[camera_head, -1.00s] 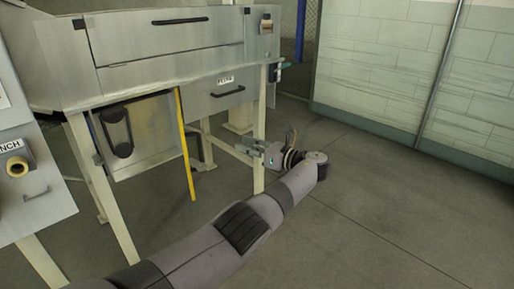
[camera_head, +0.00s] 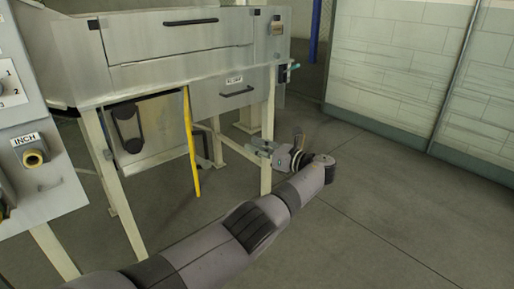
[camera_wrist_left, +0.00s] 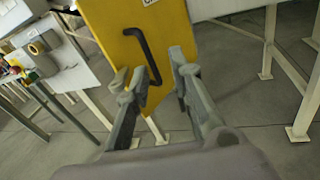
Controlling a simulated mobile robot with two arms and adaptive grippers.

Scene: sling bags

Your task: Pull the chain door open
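The chain door (camera_head: 191,145) is a yellow panel that shows nearly edge-on in the head view, standing out from the machine's lower front. In the left wrist view the door (camera_wrist_left: 185,25) faces me and carries a black bar handle (camera_wrist_left: 148,52). My left gripper (camera_head: 254,146) is to the right of the door in the head view, with a gap between. In the left wrist view the gripper (camera_wrist_left: 157,72) is open and empty, with the handle's lower end showing between its fingertips. My right gripper is in neither view.
The machine's opening shows a dark belt guard (camera_head: 128,128) left of the door. A machine leg (camera_head: 267,150) stands right by my left gripper. A control panel (camera_head: 35,190) marked INCH is at the left. The floor (camera_head: 400,215) to the right is clear.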

